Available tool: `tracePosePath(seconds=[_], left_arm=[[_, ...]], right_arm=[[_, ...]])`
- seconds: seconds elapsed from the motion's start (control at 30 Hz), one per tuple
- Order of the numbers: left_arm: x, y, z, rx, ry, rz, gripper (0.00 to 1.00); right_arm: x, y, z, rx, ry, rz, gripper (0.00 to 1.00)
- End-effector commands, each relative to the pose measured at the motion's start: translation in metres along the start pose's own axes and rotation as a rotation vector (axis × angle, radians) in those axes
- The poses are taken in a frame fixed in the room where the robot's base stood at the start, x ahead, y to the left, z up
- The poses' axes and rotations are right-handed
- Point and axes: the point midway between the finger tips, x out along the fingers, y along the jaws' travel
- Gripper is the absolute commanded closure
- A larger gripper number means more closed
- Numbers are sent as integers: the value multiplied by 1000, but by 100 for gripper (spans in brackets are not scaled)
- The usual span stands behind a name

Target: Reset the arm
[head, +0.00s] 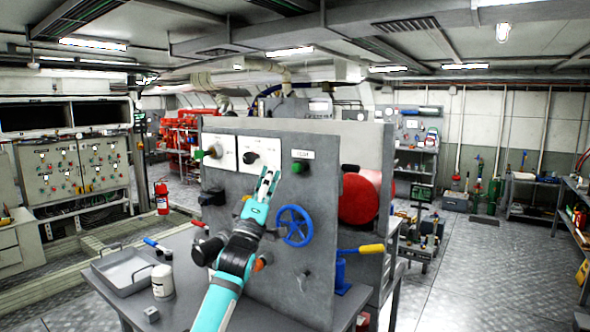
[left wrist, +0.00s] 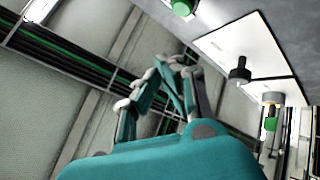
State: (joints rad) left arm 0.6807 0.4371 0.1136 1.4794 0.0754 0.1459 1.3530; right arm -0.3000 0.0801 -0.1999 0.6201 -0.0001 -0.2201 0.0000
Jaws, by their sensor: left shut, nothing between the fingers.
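My left gripper (head: 268,182) is raised in front of the grey upright panel (head: 262,270). Its fingers are shut and empty, pointing up, below the white plate with a black knob (head: 250,158). The blue handwheel (head: 293,226) is to the right of and below the fingers. In the left wrist view the gripper (left wrist: 160,78) shows against the ceiling, apart from the black knob (left wrist: 239,72) and the green knob (left wrist: 181,7). The green knob also shows in the head view (head: 300,167). My right gripper is not in view.
The bench (head: 190,262) holds a metal tray (head: 124,285), a white can (head: 162,282) and a small metal block (head: 151,314). A blue pump with a yellow-ended handle (head: 372,249) is at the panel's right. A red cylinder (head: 360,196) is behind.

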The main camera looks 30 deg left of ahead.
Motion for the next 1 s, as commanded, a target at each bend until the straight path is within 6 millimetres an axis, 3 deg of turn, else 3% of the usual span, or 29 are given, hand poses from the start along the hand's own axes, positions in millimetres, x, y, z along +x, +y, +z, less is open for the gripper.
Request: tracePosePath(seconds=[0.53, 0.67, 0.77, 0.87, 1.0], left_arm=[[0, 0, 1, 0, -1, -1, 100], [-14, -12, 19, 31, -37, -51, 100], [-45, -34, 53, 105, -118, -155, 100], [-96, -61, 98, 211, -247, -293, 100], [-185, -88, 153, 369, -467, -472, 100]], right_arm=[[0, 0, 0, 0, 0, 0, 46], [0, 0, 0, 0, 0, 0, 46], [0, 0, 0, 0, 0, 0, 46], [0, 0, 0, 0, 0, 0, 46], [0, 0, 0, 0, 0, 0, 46]])
